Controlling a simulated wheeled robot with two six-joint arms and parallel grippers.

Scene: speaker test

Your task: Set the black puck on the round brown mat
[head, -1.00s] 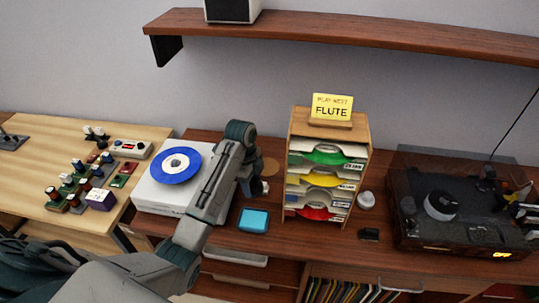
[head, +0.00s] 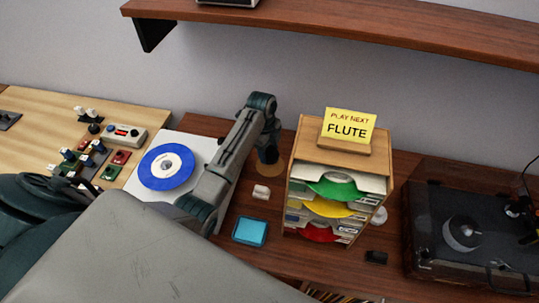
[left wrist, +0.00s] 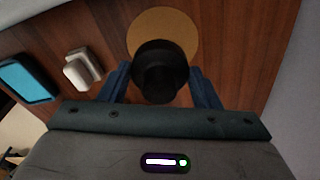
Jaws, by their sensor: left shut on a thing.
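My left gripper (left wrist: 160,82) is shut on the black puck (left wrist: 161,68), with one blue finger on each side of it. In the left wrist view the puck covers the near part of the round brown mat (left wrist: 163,18). I cannot tell whether it touches the mat. In the head view my left gripper (head: 268,150) points down over the mat (head: 263,170), whose front edge shows below it. The puck is hard to separate from the dark gripper there. My right gripper is not in view.
A small white object (head: 261,192) and a blue square box (head: 250,231) lie in front of the mat. A wooden rack (head: 345,150) with a FLUTE sign stands right of it. A white turntable (head: 205,145) with a blue record is left, a dark one (head: 440,200) far right.

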